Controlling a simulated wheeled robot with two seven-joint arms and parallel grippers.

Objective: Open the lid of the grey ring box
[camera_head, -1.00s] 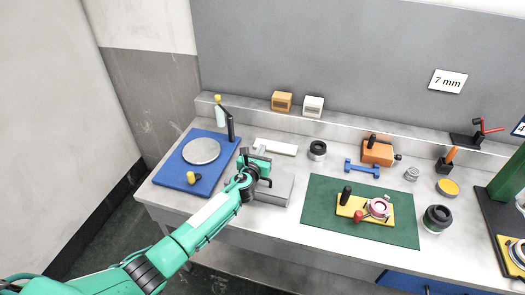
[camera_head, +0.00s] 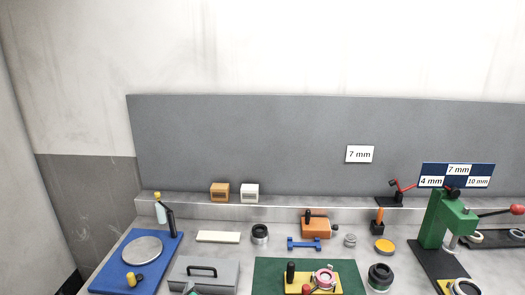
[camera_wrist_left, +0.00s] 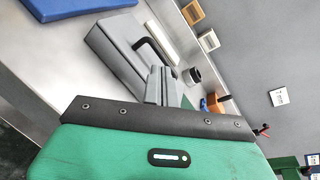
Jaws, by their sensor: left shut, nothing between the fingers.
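The grey ring box (camera_head: 222,284) stands on the bench at the lower left of the head view, its lid down and a black handle (camera_head: 202,268) on top. It also shows in the left wrist view (camera_wrist_left: 118,48), beyond my fingers. My left gripper (camera_wrist_left: 166,86) is shut and empty, just in front of the box; whether it touches the box I cannot tell. In the head view only a small teal piece of my left arm (camera_head: 190,290) shows at the bottom edge. My right gripper is not in view.
A blue mat (camera_head: 112,276) with a round grey plate (camera_head: 142,251) lies left of the box. A white bar (camera_head: 218,237) and a dark ring (camera_head: 260,233) lie behind it. A green mat (camera_head: 346,272) with a yellow fixture is to the right.

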